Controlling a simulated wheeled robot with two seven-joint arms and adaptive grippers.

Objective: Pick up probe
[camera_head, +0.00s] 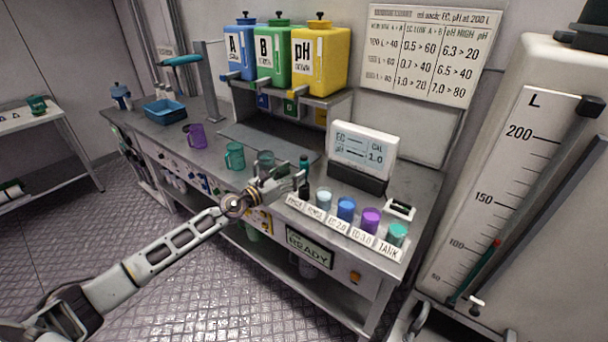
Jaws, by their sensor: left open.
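A slim dark probe with a teal top (304,172) stands upright at the left end of a row of cups on the metal bench (225,177). My left gripper (288,178) reaches in from the left over the bench's front edge, its fingers open just left of the probe. I cannot tell whether a finger touches it. The gripper partly covers the bench and a greenish cup behind it. My right gripper is not in view.
Labelled cups, including a blue one (346,208) and a purple one (371,219), stand right of the probe. A meter (362,149) stands behind them. Teal (235,156) and purple (195,136) mugs stand to the left. A tall graduated tank (525,170) is at right.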

